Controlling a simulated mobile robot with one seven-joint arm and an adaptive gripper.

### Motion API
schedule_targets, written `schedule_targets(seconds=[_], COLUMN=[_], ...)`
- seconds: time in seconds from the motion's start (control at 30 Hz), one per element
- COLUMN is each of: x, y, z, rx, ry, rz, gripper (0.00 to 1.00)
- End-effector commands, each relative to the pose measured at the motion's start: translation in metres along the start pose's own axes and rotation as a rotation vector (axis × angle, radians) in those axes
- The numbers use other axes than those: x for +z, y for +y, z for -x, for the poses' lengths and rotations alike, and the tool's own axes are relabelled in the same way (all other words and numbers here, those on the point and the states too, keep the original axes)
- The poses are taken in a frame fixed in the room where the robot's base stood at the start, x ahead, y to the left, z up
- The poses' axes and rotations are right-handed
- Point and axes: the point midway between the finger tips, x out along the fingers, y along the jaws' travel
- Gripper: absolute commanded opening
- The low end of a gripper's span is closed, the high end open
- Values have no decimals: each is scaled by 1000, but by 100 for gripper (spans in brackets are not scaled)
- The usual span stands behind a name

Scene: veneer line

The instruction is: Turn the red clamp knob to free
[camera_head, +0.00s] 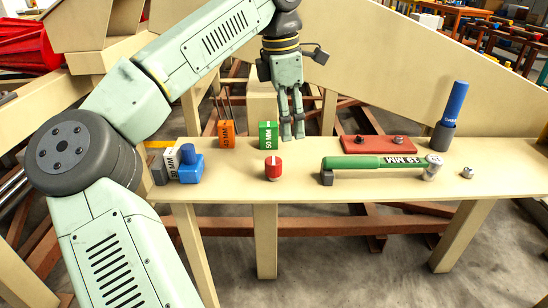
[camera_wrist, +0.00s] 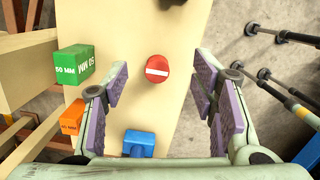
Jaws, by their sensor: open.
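The red clamp knob (camera_head: 273,168) stands on the beige bench near its front edge, left of the green bar. In the wrist view the red knob (camera_wrist: 157,69) shows from above, with a white stripe across its top running roughly left to right. My gripper (camera_head: 292,138) hangs pointing down above the bench, behind and a little right of the knob in the head view. In the wrist view my gripper (camera_wrist: 163,90) has its jaws wide apart with nothing between the pads. The knob lies beyond the fingertips and is not touched.
A green block (camera_head: 266,135), orange block (camera_head: 226,134) and blue part (camera_head: 192,164) stand left and behind. Right are a green bar marked 19 MM (camera_head: 375,162), a red plate (camera_head: 372,145), a blue-handled tool in a dark holder (camera_head: 452,110) and a nut (camera_head: 467,173).

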Motion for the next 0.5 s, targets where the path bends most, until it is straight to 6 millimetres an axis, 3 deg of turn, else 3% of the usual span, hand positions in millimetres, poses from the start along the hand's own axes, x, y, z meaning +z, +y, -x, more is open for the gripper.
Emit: schedule_targets(seconds=[0.1, 0.23, 0.5], x=[-25, -30, -35], y=[6, 6, 5], z=[3, -6, -55], rx=[0, -3, -4], ry=[102, 120, 116], rz=[40, 46, 43], gripper=[52, 52, 52])
